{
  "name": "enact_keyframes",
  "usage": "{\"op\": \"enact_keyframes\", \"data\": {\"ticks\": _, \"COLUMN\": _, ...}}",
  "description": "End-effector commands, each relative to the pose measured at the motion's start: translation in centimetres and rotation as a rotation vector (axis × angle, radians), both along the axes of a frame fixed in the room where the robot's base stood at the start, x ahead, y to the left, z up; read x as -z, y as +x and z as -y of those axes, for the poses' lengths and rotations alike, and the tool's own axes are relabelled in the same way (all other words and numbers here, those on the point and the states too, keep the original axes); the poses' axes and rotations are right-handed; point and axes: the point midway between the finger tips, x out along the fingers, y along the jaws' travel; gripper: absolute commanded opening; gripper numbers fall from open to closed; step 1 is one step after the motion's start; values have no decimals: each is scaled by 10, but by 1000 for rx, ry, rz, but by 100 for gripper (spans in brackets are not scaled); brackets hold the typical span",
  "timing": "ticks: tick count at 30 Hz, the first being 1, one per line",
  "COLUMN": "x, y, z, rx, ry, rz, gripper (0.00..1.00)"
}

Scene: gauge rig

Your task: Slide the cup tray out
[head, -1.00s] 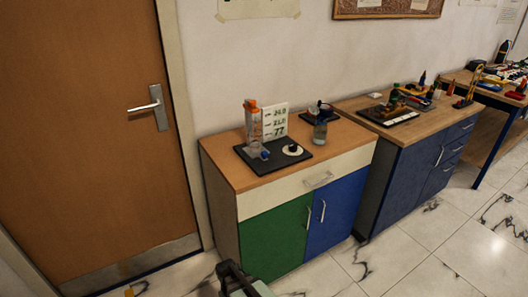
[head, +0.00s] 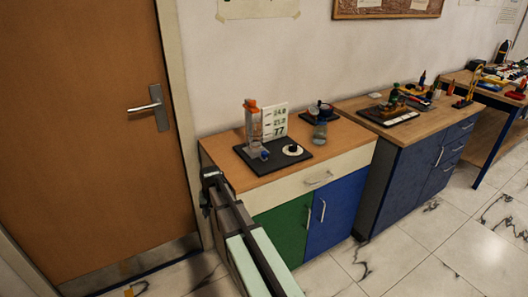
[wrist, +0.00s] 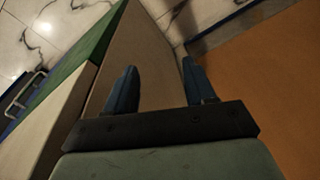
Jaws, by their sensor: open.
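The gauge rig stands on a black base plate (head: 275,163) on top of the near cabinet. It has an upright clear column (head: 254,132) with an orange top, a small blue part (head: 264,155) at the column's foot, and a white panel with dark figures (head: 275,121). A round white dial with a black knob (head: 292,150) is on the plate's right. I cannot make out a separate cup tray. My gripper (head: 210,174) is at the cabinet's left edge, apart from the rig. In the wrist view its two blue fingers (wrist: 159,76) are spread with nothing between them.
The near cabinet (head: 310,178) has a cream drawer, a green door and a blue door. A glass jar (head: 320,133) stands right of the rig, with a dark device behind it. The wooden door (head: 85,120) is close on the left. Floor in front is clear.

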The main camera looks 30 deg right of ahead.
Motion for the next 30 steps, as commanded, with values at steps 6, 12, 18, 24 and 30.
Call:
{"op": "enact_keyframes", "data": {"ticks": 6, "x": -75, "y": 43, "z": 14, "rx": 50, "ry": -1, "rz": 92, "gripper": 54}}
{"op": "enact_keyframes", "data": {"ticks": 12, "x": -142, "y": 70, "z": 27, "rx": 93, "ry": 0, "rz": 167, "gripper": 54}}
{"op": "enact_keyframes", "data": {"ticks": 18, "x": -209, "y": 63, "z": 89, "rx": 183, "ry": -58, "rz": 202, "gripper": 54}}
{"op": "enact_keyframes", "data": {"ticks": 24, "x": -270, "y": 30, "z": 170, "rx": 300, "ry": -151, "rz": 200, "gripper": 54}}
{"op": "enact_keyframes", "data": {"ticks": 30, "x": -302, "y": 8, "z": 210, "rx": 367, "ry": -199, "rz": 194, "gripper": 54}}
